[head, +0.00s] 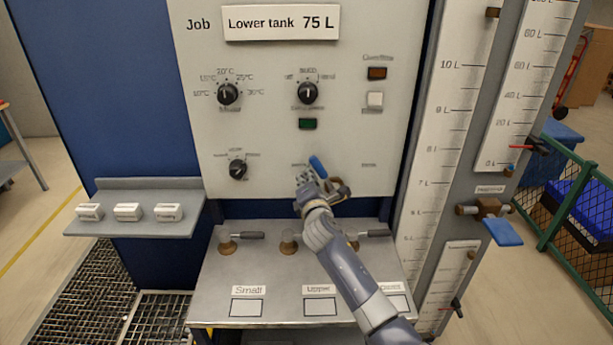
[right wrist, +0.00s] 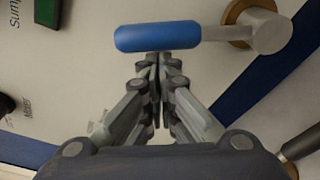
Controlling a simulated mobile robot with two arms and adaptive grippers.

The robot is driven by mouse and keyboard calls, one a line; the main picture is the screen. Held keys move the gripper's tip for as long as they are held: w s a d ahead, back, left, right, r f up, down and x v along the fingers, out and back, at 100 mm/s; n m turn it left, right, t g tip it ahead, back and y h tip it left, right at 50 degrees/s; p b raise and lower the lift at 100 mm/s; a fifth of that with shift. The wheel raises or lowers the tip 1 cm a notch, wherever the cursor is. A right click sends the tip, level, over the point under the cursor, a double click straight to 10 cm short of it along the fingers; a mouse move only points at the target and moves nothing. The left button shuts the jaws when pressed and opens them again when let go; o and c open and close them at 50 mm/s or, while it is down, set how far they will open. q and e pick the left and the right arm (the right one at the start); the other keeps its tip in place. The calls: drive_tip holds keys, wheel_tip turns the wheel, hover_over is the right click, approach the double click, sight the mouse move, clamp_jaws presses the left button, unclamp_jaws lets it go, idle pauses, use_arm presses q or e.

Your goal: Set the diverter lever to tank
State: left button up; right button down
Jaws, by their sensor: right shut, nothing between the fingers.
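The diverter lever has a blue grip (head: 318,167) and sits low on the grey panel, tilted up and to the left in the head view. In the right wrist view the blue grip (right wrist: 158,37) lies across the picture, with its metal stem and brown-ringed pivot (right wrist: 265,30) to the right. My right gripper (head: 320,182) is shut and empty. Its fingertips (right wrist: 158,60) are right at the grip's edge; whether they touch it I cannot tell. The gripper hides the lever's pivot in the head view. My left gripper is not in view.
Above are a green button (head: 307,124) and black knobs (head: 307,93). Below, a metal shelf (head: 230,275) carries several small valves. A side ledge (head: 135,226) holds white tags. Scale tubes and a blue-handled valve (head: 503,232) stand at right.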

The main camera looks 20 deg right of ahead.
sight(316, 168)
drive_tip(key=shift+s+d+r, duration=0.1)
drive_tip(key=shift+d+r+m, duration=0.15)
drive_tip(key=shift+m, duration=0.25)
drive_tip(key=shift+d+r, duration=0.1)
drive_tip(key=shift+r, duration=0.05)
drive_tip(key=shift+s+d+r+m, duration=0.25)
drive_tip(key=shift+d+r+m, duration=0.6)
drive_tip(key=shift+m, duration=0.35)
drive_tip(key=shift+s+d+r+m+t+b, duration=0.25)
drive_tip(key=shift+s+d+m, duration=0.15)
drive_tip(key=shift+d+m, duration=1.05)
drive_tip(key=shift+s+d+r+m+t+b, duration=0.1)
drive_tip(key=shift+s+d+m+t+b, duration=0.25)
drive_tip(key=shift+d+m, duration=1.1)
drive_tip(key=shift+s+d+r+m+t+b, duration=0.2)
drive_tip(key=shift+s+d+m, duration=0.25)
drive_tip(key=shift+d+m, duration=1)
drive_tip(key=shift+a+m, duration=0.35)
